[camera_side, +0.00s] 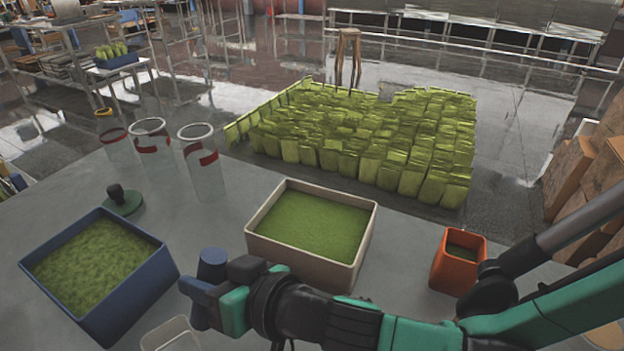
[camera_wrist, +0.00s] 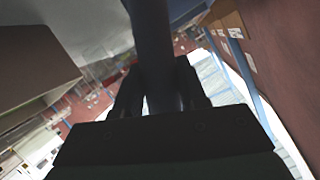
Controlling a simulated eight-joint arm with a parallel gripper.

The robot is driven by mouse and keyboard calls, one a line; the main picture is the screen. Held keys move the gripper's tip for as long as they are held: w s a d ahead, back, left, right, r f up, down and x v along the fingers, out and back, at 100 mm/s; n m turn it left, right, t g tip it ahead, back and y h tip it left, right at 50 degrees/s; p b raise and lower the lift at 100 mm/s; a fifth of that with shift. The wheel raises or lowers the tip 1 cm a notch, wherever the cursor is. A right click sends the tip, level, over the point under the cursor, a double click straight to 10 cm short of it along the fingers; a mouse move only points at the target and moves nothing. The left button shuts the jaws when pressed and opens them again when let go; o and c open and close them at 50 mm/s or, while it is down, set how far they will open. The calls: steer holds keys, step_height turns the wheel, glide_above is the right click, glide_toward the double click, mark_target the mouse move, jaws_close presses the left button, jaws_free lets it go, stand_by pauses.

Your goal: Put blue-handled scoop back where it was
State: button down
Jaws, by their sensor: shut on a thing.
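My gripper (camera_side: 203,290) is shut on the blue handle of the scoop (camera_side: 212,263) in the side view, above the front of the table. The handle stands roughly upright, showing above and below the fingers. A pale, clear-looking piece (camera_side: 172,336) at the bottom edge may be the scoop's bowl; its link to the handle is not clear. In the wrist view the dark handle (camera_wrist: 153,45) runs up between the fingers of my gripper (camera_wrist: 160,95). The scoop's lower end is hidden there.
A blue bin (camera_side: 160,272) of green powder stands left, a beige bin (camera_side: 300,262) of it behind my gripper, and an orange container (camera_side: 447,268) right. Clear cylinders with red bands (camera_side: 205,175) and a dark green round-based tool (camera_side: 122,203) stand at the back left. Bare table (camera_side: 215,225) lies between the bins.

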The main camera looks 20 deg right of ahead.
steer(key=shift+f, duration=0.45)
steer(key=c, duration=0.5)
jaws_free()
